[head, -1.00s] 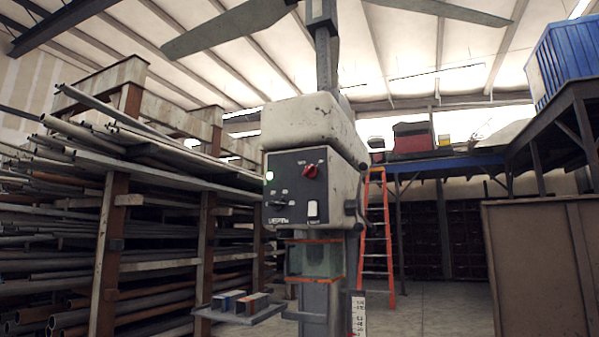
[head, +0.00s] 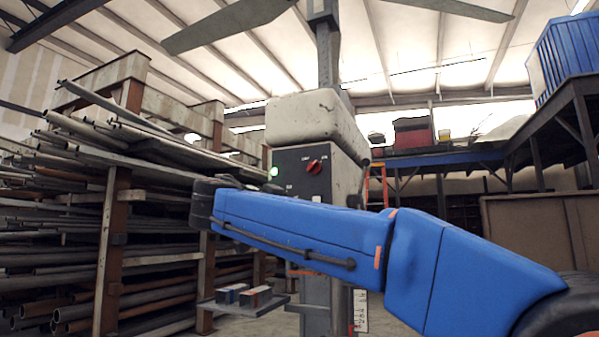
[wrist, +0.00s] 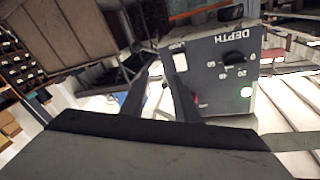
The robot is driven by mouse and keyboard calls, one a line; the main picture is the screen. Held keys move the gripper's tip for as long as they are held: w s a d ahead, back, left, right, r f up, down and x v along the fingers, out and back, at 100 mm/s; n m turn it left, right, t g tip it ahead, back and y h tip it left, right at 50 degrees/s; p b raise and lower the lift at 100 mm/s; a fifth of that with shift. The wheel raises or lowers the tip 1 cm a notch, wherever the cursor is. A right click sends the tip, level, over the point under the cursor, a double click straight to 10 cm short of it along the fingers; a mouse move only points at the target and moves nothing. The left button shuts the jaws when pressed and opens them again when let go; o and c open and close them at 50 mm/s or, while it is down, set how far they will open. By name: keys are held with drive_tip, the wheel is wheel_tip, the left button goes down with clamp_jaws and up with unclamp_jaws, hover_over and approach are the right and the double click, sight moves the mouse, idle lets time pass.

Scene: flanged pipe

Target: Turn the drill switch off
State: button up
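The drill press (head: 318,120) has a dark control panel on its front. The red switch knob (head: 314,167) is at the panel's upper right and appears tilted toward the upper right. In the head view my blue arm hides the lower panel, and the gripper fingers do not show.
A rack of pipes (head: 70,230) stands at the left. A drill table with small blocks (head: 245,305) sits below the arm. An orange ladder (head: 376,185) and a tan cabinet (head: 540,240) are behind at the right. A black dial (wrist: 234,59) is on the panel.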

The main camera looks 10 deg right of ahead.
sight(311, 166)
drive_tip(key=s+a+r+m+h, duration=0.1)
drive_tip(key=a+r+m+h, duration=0.3)
drive_tip(key=a+r, duration=0.5)
drive_tip(key=shift+m+t+y, duration=0.5)
drive_tip(key=shift+t+y, duration=0.1)
drive_tip(key=shift+y, duration=0.2)
drive_tip(key=x, duration=1)
drive_tip(key=f+x, duration=0.1)
drive_tip(key=x, duration=0.5)
drive_tip(key=shift+w+d, duration=0.1)
drive_tip(key=shift+d, duration=0.2)
clamp_jaws()
